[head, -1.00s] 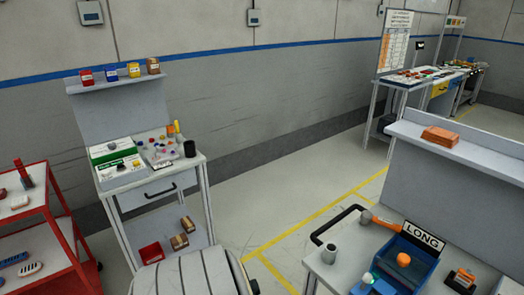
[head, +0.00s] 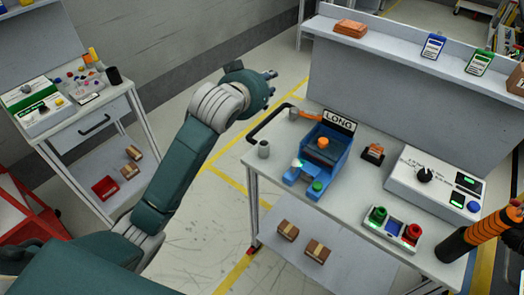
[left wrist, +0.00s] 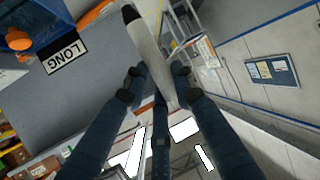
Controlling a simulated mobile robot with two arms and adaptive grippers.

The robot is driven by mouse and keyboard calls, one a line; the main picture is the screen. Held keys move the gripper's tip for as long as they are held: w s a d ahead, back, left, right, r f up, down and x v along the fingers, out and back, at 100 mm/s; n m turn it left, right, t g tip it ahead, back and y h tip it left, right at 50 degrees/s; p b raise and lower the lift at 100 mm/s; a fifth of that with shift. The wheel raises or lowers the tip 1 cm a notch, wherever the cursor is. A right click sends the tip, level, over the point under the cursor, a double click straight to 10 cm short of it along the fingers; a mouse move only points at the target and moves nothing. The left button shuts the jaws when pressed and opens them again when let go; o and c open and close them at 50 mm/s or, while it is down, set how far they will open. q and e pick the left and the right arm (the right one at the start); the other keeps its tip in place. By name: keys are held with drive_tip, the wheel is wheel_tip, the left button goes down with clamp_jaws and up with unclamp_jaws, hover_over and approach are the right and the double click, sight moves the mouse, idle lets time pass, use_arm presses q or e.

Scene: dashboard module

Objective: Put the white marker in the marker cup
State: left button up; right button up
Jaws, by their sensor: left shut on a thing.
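My left gripper (head: 265,88) is raised above the floor by the back left end of the right-hand workbench. In the left wrist view its fingers (left wrist: 155,85) are closed around a long, pale white marker (left wrist: 148,55), which sticks out between them. The marker cannot be made out in the head view. A black cup (head: 113,76) stands on the left-hand cart. I cannot tell for sure which is the marker cup. My right gripper does not show.
The workbench (head: 345,205) holds a blue fixture (head: 318,150) with a LONG sign, a black handle rail (head: 285,120), a control box (head: 432,183) and a button panel (head: 392,230). Floor between cart and bench is clear.

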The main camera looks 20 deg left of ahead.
use_arm(q)
drive_tip(key=shift+w+a, duration=0.25)
wheel_tip(320, 180, down, 20)
drive_tip(key=p, duration=0.2)
drive_tip(key=shift+r, duration=0.25)
drive_tip(key=o, duration=0.9)
drive_tip(key=shift+o, duration=0.2)
drive_tip(key=shift+s, duration=0.1)
drive_tip(key=d+b+v, duration=0.1)
drive_tip(key=v, duration=1)
drive_tip(key=shift+s+a+r, duration=0.3)
drive_tip(key=shift+s+a, duration=0.05)
drive_tip(key=shift+a, duration=0.1)
